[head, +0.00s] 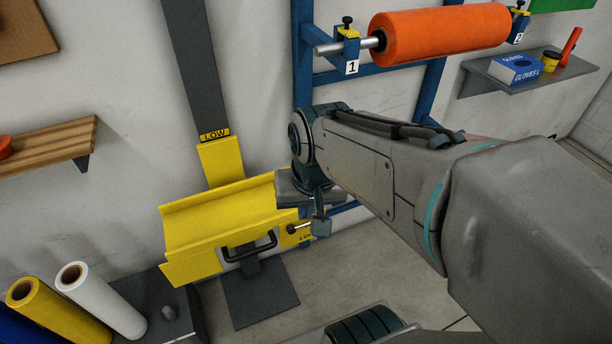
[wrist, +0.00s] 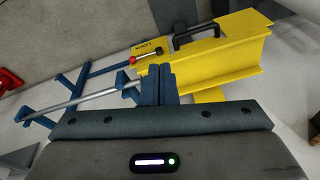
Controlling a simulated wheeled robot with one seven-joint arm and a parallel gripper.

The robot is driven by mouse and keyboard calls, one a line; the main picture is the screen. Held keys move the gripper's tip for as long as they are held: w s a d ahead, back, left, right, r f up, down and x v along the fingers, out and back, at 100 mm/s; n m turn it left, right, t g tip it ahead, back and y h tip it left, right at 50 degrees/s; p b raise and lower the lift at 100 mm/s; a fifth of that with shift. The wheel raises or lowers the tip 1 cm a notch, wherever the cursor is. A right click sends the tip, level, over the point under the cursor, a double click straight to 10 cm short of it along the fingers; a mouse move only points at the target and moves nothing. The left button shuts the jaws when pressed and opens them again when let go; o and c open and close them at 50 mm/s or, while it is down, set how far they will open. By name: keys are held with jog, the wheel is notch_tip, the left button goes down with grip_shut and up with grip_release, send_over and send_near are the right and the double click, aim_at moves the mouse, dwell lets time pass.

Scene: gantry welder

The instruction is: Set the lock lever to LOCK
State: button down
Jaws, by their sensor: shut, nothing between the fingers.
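The lock lever (wrist: 146,55) is a short metal rod with a red knob at one end, on the end of the yellow cradle (wrist: 230,52) in the wrist view. A label lies beside it, too small to read surely. In the head view the lever (head: 298,228) shows partly, just left of my gripper (head: 320,227), which covers its knob end and part of the label. In the wrist view my gripper (wrist: 160,70) is shut and empty, its fingertips close to the lever. I cannot tell whether they touch it.
A black handle (head: 249,246) stands on the cradle's front. The yellow carriage rides a grey post (head: 196,65) marked LOW. A blue rack (head: 300,50) holds an orange roll (head: 445,33) above. Yellow and white rolls (head: 100,298) stand lower left.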

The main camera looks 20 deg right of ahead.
jog(key=w+d+f+m+b, duration=0.2)
jog(key=w+d+f+m, duration=0.3)
jog(key=m, duration=0.6)
jog(key=w+d+f+m+y+b, duration=0.1)
jog(key=w+d+f+m, duration=0.4)
jog(key=m, duration=0.6)
jog(key=w+d+f+m+y+b, duration=0.1)
jog(key=w+d+f+m+b, duration=0.2)
jog(key=m, duration=0.8)
jog(key=w+d+f, duration=0.2)
jog(key=d, duration=0.1)
jog(key=shift+w+d+f+m+g, duration=0.15)
jog(key=shift+d+m+g, duration=0.15)
jog(key=b, duration=0.3)
send_near(309, 223)
jog(key=d+f, duration=0.1)
jog(key=f, duration=0.1)
jog(key=w+d+f, duration=0.1)
jog(key=f, duration=0.1)
jog(key=d+f, duration=0.1)
jog(key=f, duration=0.1)
jog(key=shift+w+d, duration=0.2)
jog(key=shift+w, duration=0.05)
jog(key=shift+r, duration=0.1)
